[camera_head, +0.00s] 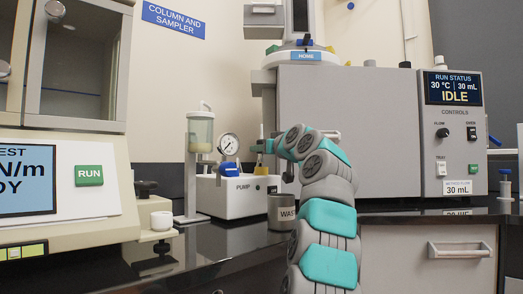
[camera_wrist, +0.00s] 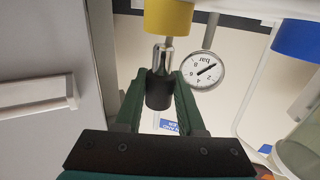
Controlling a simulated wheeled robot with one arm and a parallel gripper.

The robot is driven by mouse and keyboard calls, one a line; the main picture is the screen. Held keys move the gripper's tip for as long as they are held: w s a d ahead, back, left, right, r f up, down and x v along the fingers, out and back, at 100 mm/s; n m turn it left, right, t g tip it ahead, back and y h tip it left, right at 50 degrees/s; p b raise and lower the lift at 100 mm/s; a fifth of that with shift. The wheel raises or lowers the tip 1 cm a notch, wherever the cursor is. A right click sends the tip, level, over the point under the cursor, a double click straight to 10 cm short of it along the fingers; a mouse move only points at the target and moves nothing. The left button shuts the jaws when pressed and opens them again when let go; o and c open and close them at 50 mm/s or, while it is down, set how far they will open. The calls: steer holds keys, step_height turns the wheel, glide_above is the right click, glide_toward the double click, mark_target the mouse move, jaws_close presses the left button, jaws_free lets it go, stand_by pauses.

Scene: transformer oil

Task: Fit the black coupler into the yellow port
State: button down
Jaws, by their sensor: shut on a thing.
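My gripper (camera_wrist: 160,80) is shut on the black coupler (camera_wrist: 159,96), with a dark green finger on each side of it in the wrist view. A shiny metal end sticks out of the coupler toward the yellow port (camera_wrist: 168,16) at the top of that view. A thin grey stem comes from the port and overlaps the metal end in the picture. I cannot tell whether they touch or are lined up. In the head view my gripper (camera_head: 262,147) is small, beside the pump's gauge, and the coupler is too small to make out.
The white pump (camera_head: 232,194) stands behind, with a pressure gauge (camera_head: 228,144) and a blue knob (camera_head: 236,170). A waste cup (camera_head: 282,212) is in front of it. A large grey cabinet (camera_head: 345,130) is close on the right. An oil vessel (camera_head: 201,130) stands left.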

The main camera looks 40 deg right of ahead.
mark_target(263, 160)
steer(key=shift+f+b, duration=1.7)
steer(key=shift+f, duration=0.05)
steer(key=shift+c, duration=2.2)
jaws_free()
steer(key=shift+s+a+r+b, duration=0.1)
steer(key=shift+s+a+b, duration=0.2)
steer(key=shift+s, duration=0.7)
steer(key=shift+s+a+f+b, duration=0.1)
steer(key=shift+s+b, duration=0.3)
steer(key=shift+s, duration=0.65)
steer(key=shift+s+a+r+b, duration=0.15)
steer(key=shift+s+b, duration=0.2)
steer(key=shift+s, duration=0.65)
steer(key=shift+s+a, duration=0.15)
steer(key=shift+s, duration=0.6)
